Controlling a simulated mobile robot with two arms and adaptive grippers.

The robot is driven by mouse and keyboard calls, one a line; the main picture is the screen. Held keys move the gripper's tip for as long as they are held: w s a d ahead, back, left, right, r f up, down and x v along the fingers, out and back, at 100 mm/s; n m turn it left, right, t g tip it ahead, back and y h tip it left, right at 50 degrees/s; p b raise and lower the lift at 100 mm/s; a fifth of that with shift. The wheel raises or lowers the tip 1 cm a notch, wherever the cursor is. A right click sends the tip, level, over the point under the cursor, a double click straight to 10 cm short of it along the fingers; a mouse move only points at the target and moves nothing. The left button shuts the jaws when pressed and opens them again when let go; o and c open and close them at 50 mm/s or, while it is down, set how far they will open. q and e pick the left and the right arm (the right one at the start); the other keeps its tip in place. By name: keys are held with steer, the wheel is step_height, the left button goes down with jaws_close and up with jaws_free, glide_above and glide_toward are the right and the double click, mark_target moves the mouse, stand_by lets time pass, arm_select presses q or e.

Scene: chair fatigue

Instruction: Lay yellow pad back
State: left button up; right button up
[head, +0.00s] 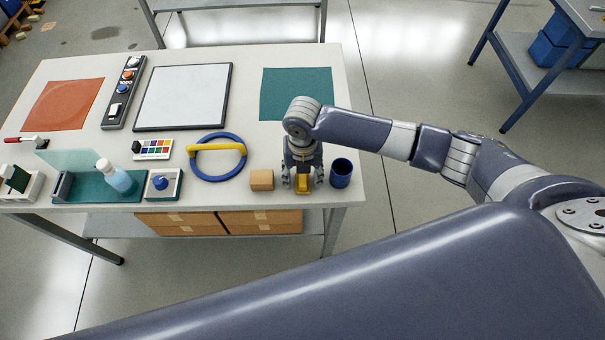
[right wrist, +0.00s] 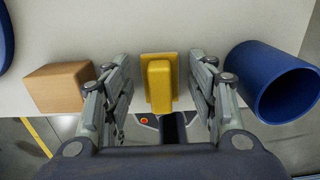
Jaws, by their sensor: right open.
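The yellow pad (right wrist: 160,85) lies on the table near its front edge, a flat yellow plate with a raised yellow block on top. It also shows in the head view (head: 302,186), partly hidden by my right gripper. My right gripper (head: 302,180) points down over it. In the right wrist view its open fingers (right wrist: 160,95) stand on either side of the pad, with a gap on both sides. My left gripper is not in view.
A wooden block (head: 262,180) is close left of the gripper and a blue cup (head: 341,173) close right. A blue ring with a yellow bar (head: 217,157) lies farther left. A teal mat (head: 297,88) and a whiteboard (head: 184,97) lie behind. Bare table lies between them.

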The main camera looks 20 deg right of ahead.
step_height(320, 180, up, 12)
steer(key=b, duration=0.2)
steer(key=shift+r, duration=0.2)
stand_by(0.4)
